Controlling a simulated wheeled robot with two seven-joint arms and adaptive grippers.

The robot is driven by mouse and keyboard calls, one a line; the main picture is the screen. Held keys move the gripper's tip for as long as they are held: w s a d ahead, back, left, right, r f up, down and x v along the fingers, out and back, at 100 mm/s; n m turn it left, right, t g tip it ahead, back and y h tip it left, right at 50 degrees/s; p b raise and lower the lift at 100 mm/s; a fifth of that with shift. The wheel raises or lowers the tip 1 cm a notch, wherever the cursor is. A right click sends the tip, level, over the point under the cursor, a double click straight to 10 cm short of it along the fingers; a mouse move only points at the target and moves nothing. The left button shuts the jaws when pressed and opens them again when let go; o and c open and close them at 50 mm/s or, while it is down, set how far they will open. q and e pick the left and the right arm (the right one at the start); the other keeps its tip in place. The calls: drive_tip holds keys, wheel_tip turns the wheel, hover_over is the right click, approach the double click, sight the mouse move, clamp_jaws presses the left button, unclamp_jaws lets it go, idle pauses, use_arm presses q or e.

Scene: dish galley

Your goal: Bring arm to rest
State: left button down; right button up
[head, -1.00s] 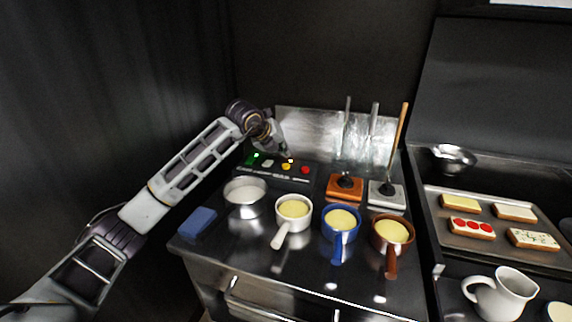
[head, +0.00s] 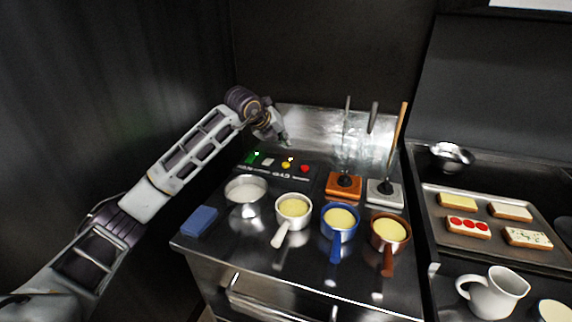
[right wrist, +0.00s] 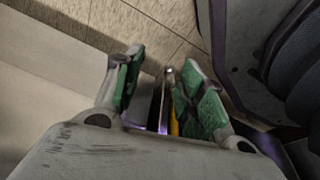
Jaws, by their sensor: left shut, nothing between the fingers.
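My left gripper (head: 285,141) is shut and empty. It hangs in the air above the control panel (head: 280,170), which has green, white, yellow and red buttons, and shows apart from it. My left arm comes in from the left edge and reaches over the back of the counter. My right gripper (right wrist: 160,80) shows only in the right wrist view, with its green-padded fingers apart. It points down toward a tiled floor, and a dark strip with a yellow edge shows between the fingers, not clearly gripped.
On the counter stand a steel bowl (head: 246,190), a white pan (head: 293,211), a blue pan (head: 340,222) and a brown pan (head: 389,232). A blue sponge (head: 199,221) lies at front left. Utensils stand in an orange holder (head: 343,186) and a grey holder (head: 384,194). A white pitcher (head: 496,291) is right.

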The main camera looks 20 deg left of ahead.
use_arm(q)
drive_tip(key=shift+r, duration=0.1)
wheel_tip(320, 180, up, 21)
drive_tip(key=p, duration=2.1)
drive_tip(key=shift+r+p, duration=0.5)
drive_tip(key=shift+p, duration=0.1)
